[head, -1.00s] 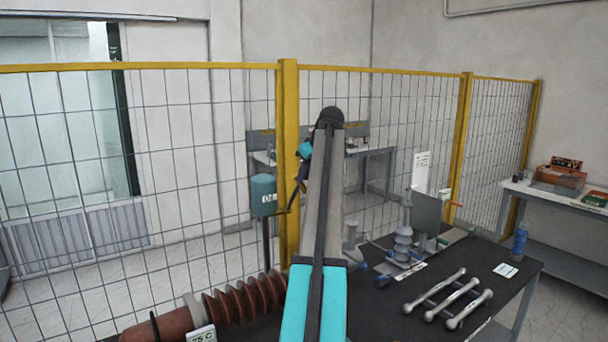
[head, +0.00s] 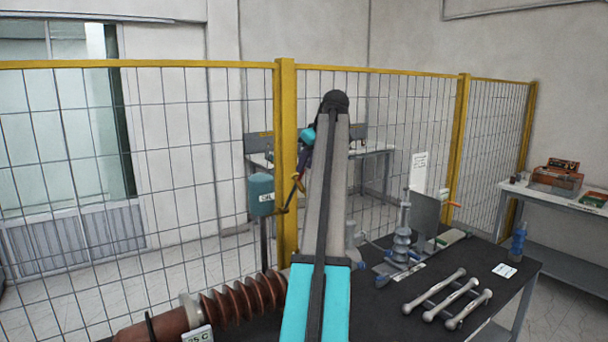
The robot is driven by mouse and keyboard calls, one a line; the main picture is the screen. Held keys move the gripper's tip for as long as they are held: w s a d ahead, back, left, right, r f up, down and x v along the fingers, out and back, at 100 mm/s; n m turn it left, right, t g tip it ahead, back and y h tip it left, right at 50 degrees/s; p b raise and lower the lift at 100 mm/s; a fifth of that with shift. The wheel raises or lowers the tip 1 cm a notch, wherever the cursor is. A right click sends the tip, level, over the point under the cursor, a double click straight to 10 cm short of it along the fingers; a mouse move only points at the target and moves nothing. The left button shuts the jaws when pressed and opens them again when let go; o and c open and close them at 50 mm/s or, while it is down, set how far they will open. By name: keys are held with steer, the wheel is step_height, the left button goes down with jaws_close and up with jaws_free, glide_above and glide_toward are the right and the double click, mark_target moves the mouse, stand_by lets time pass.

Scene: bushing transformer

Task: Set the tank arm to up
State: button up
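The teal tank (head: 261,195), with a white label, stands on a post in front of the yellow-framed mesh fence. A thin dark tank arm (head: 287,205) comes off its right side and slants up to the right, with a yellowish part near its upper end. My gripper (head: 298,182) is at that upper end, small and partly overlapped by my own arm. It appears to be at or touching the tank arm. I cannot make out its fingers or whether they hold the arm.
The yellow fence post (head: 287,150) stands close behind the tank arm. A brown ribbed bushing (head: 240,300) lies below the tank. A dark table (head: 400,320) at right holds an insulator fixture (head: 402,240) and several metal bars. A side bench (head: 560,195) stands far right.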

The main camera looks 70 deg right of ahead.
steer(key=v, duration=0.8)
steer(key=shift+a+r, duration=0.15)
steer(key=shift+r, duration=0.15)
steer(key=shift+s, duration=0.1)
